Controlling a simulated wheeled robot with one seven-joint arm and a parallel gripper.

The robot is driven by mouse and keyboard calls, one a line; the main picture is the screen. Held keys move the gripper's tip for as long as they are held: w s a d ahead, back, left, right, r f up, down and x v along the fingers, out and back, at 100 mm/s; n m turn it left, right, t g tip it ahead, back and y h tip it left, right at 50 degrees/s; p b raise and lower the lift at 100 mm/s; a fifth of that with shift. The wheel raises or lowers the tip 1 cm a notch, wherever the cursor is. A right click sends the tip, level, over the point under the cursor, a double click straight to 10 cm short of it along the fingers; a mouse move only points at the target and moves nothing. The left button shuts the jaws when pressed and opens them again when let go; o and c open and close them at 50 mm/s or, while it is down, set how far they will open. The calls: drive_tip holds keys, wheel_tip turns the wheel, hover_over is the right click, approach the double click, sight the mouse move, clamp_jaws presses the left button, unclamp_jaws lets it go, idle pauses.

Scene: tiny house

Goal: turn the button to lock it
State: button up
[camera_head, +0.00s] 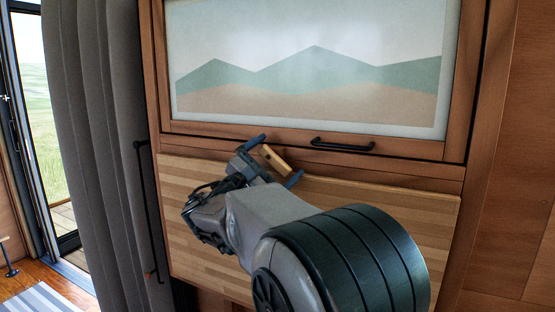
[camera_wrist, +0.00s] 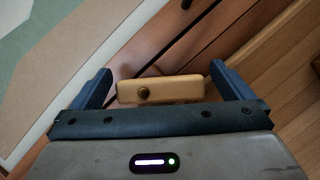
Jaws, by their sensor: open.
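The button is a small light-wood bar with a round dark pivot. In the head view the button (camera_head: 274,160) sits slanted on the wooden frame, at the top edge of a striped light-wood panel (camera_head: 400,208). My gripper (camera_head: 278,159) is open, with one blue finger beyond each end of the bar. In the wrist view the button (camera_wrist: 178,90) lies lengthwise between the two fingers of my gripper (camera_wrist: 161,72). Small gaps show at both ends, so neither finger appears to touch it. My arm hides part of the panel.
A framed cabinet door with a mountain picture (camera_head: 310,80) is above, with a black bar handle (camera_head: 342,146) close to the right of my gripper. A grey curtain (camera_head: 95,120) and a tall black handle (camera_head: 147,210) are at the left. Bare wooden wall (camera_head: 515,150) is at the right.

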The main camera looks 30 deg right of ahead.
drive_tip(key=b+v, duration=0.1)
drive_tip(key=v, duration=1.1)
drive_tip(key=shift+s+a, duration=0.2)
drive_tip(key=shift+a, duration=0.2)
